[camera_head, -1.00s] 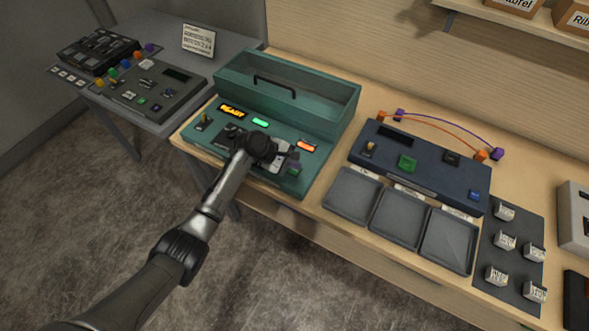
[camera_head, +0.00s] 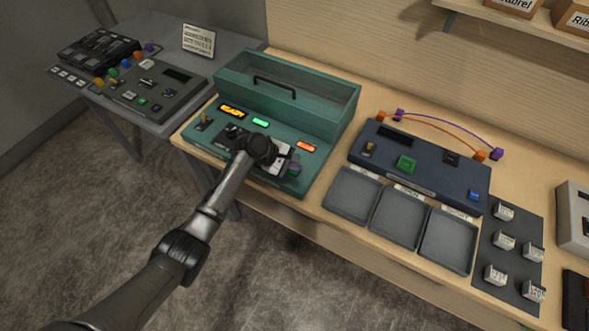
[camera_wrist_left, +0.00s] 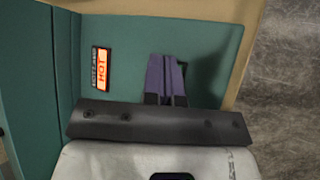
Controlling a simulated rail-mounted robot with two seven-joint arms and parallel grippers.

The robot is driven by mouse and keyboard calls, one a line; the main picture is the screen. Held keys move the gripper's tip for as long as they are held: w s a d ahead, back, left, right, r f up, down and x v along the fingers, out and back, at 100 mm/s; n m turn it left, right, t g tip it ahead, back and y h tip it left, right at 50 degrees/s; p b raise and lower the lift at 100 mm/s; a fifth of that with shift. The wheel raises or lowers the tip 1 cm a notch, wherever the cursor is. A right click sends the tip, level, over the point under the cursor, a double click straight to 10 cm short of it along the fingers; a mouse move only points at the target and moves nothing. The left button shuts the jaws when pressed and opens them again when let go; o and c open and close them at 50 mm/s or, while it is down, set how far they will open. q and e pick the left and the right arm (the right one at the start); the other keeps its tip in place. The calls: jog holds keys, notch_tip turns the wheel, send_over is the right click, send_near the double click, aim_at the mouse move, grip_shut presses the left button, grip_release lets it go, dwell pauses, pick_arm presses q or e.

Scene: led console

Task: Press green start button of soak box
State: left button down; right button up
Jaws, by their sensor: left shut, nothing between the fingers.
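The teal soak box (camera_head: 231,175) stands on the wooden bench, with an amber READY display (camera_head: 232,111), a lit green bar (camera_head: 261,123) and an orange display (camera_head: 306,146) that reads HOT in the left wrist view (camera_wrist_left: 102,69). The green start button (camera_head: 294,172) is at the panel's front right corner, mostly covered by my fingertips. My left gripper (camera_head: 295,164) is shut and empty, its purple fingers pointing down at the button. My right gripper is not in view.
The box's raised bin with a black handle (camera_head: 275,84) stands behind the panel. To the right are a dark blue console (camera_head: 425,170) with its own green button, grey trays (camera_head: 399,217) and a mat of small labelled pieces (camera_head: 512,262). Another console (camera_head: 150,90) sits on the grey table at left.

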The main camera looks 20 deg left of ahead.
pick_arm(q)
jog(key=shift+f, duration=0.45)
dwell(0.3)
jog(key=shift+r, duration=0.1)
dwell(0.3)
jog(key=shift+r+p, duration=0.75)
jog(key=shift+p, duration=0.35)
notch_tip(320, 180, up, 2)
jog(key=shift+r+p, duration=0.1)
jog(key=shift+p, duration=1.1)
notch_tip(320, 180, up, 3)
jog(key=p, duration=0.3)
